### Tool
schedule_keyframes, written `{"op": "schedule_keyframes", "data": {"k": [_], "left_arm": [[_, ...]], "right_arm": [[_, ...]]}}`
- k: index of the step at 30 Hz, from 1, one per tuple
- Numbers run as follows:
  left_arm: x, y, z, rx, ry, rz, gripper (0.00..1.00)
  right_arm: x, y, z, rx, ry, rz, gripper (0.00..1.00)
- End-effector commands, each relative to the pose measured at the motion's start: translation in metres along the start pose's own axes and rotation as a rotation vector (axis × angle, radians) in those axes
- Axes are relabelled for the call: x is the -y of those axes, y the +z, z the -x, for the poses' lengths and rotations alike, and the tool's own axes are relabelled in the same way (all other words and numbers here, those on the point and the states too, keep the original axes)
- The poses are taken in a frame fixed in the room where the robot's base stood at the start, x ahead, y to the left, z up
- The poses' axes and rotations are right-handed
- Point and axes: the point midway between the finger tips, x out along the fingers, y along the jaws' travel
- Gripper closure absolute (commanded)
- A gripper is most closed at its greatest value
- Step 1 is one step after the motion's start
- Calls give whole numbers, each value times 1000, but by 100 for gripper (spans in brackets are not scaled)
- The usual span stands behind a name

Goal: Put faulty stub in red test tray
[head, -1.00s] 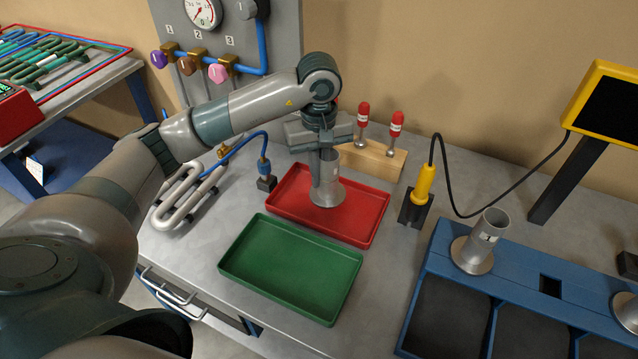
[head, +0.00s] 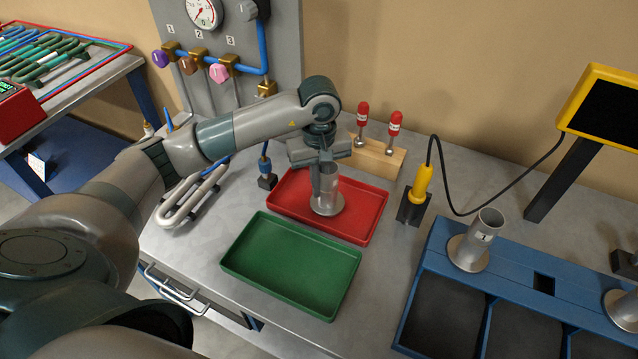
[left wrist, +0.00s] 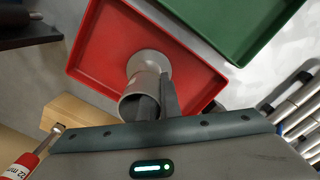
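A grey metal stub (head: 326,199), a tube with a round flange, is upright at the red tray (head: 287,203), over its middle. The flange is at or very close to the tray floor; I cannot tell if it touches. My left gripper (head: 324,175) points down at the stub's top. In the left wrist view, my left gripper (left wrist: 159,98) has one finger inside the stub's mouth and one outside, shut on the wall of the stub (left wrist: 139,92). The red tray (left wrist: 88,62) shows under it. My right gripper is not in view.
An empty green tray (head: 265,292) lies in front of the red one. A blue rack (head: 517,268) at right holds another stub (head: 480,238). A wooden block (head: 378,160) with red-handled tools, a yellow probe (head: 422,182) and a pipe coil (head: 190,200) stand nearby.

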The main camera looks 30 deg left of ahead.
Motion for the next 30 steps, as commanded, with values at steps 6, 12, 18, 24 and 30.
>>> {"op": "schedule_keyframes", "data": {"k": [6,12,18,24,30], "left_arm": [[0,0,-2,-1,0,0,92],[0,0,-2,0,0,0,78],[0,0,-1,0,0,0,78],[0,0,3,-2,1,0,78],[0,-1,25,-4,3,-1,78]], "right_arm": [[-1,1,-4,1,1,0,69],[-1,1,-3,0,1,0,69],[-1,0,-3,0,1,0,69],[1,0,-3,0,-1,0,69],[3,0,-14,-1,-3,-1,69]]}}
